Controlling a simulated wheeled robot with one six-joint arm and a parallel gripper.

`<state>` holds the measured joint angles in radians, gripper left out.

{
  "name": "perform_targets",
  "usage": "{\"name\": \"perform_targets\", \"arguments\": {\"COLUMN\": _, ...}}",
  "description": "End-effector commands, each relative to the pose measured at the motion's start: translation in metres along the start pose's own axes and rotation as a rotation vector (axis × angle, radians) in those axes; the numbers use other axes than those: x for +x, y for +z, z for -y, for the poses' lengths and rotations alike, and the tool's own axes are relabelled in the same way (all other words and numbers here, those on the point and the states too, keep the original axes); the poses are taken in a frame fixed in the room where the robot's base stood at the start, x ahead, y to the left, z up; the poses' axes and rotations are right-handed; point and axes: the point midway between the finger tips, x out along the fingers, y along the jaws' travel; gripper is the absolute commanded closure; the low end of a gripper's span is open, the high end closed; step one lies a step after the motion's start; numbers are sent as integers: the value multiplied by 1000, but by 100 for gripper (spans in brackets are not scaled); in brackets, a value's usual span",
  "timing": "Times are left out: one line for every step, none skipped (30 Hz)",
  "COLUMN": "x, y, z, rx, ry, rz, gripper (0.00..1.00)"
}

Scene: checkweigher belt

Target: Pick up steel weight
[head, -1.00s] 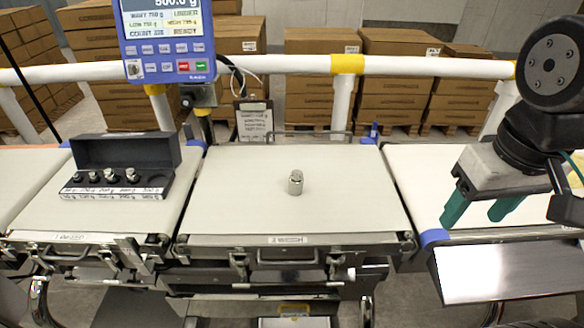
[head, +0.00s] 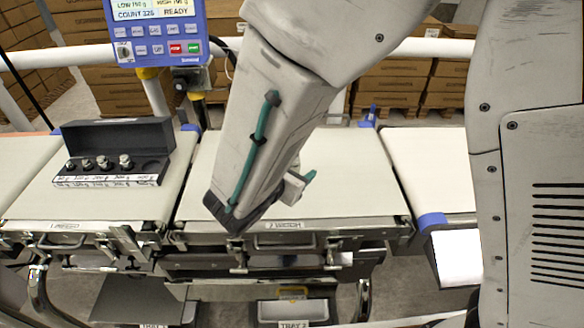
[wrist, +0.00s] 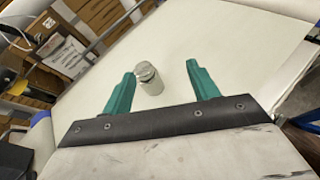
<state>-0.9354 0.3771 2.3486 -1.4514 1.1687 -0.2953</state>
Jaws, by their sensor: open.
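The steel weight (wrist: 151,83), a small knobbed cylinder, stands upright on the pale middle belt (wrist: 240,50) in the wrist view. My gripper (wrist: 161,69) is open, with one teal finger on each side of the weight in that view. The weight appears closer to the left finger, and I see no grip on it. How far the fingers are from it in depth I cannot tell. In the head view my arm covers the middle belt and hides most of the gripper; only a bit of teal shows beside it. I cannot make out the weight there.
A black case (head: 118,147) with several smaller weights stands on the left belt (head: 50,205). A blue display unit (head: 155,32) hangs above the rail at the back. A clipboard (wrist: 62,55) shows in the wrist view. Stacked cartons (head: 390,85) stand behind.

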Motion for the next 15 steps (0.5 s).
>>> {"name": "perform_targets", "arguments": {"x": -4, "y": -12, "z": -8, "rx": -46, "ry": 37, "rz": 4, "gripper": 40}}
{"name": "perform_targets", "arguments": {"x": -6, "y": -17, "z": -11, "rx": -65, "ry": 54, "rz": 6, "gripper": 40}}
{"name": "perform_targets", "arguments": {"x": -8, "y": -22, "z": -15, "rx": -84, "ry": 72, "rz": 8, "gripper": 40}}
{"name": "perform_targets", "arguments": {"x": -8, "y": -24, "z": -17, "rx": -95, "ry": 81, "rz": 9, "gripper": 40}}
{"name": "perform_targets", "arguments": {"x": -7, "y": -26, "z": -19, "rx": -103, "ry": 87, "rz": 10, "gripper": 40}}
{"name": "perform_targets", "arguments": {"x": -5, "y": -28, "z": -20, "rx": -110, "ry": 93, "rz": 11, "gripper": 40}}
{"name": "perform_targets", "arguments": {"x": -2, "y": -29, "z": -21, "rx": -112, "ry": 95, "rz": 11, "gripper": 40}}
{"name": "perform_targets", "arguments": {"x": 1, "y": -29, "z": -21, "rx": -112, "ry": 95, "rz": 11, "gripper": 40}}
{"name": "perform_targets", "arguments": {"x": 6, "y": -29, "z": -22, "rx": -112, "ry": 95, "rz": 12, "gripper": 40}}
{"name": "perform_targets", "arguments": {"x": 9, "y": -28, "z": -22, "rx": -112, "ry": 95, "rz": 12, "gripper": 40}}
{"name": "perform_targets", "arguments": {"x": 13, "y": -28, "z": -22, "rx": -112, "ry": 94, "rz": 12, "gripper": 40}}
{"name": "perform_targets", "arguments": {"x": 18, "y": -29, "z": -22, "rx": -112, "ry": 93, "rz": 12, "gripper": 40}}
{"name": "perform_targets", "arguments": {"x": 21, "y": -29, "z": -22, "rx": -112, "ry": 93, "rz": 12, "gripper": 40}}
{"name": "perform_targets", "arguments": {"x": 24, "y": -30, "z": -23, "rx": -111, "ry": 93, "rz": 12, "gripper": 40}}
{"name": "perform_targets", "arguments": {"x": 30, "y": -31, "z": -22, "rx": -110, "ry": 91, "rz": 12, "gripper": 40}}
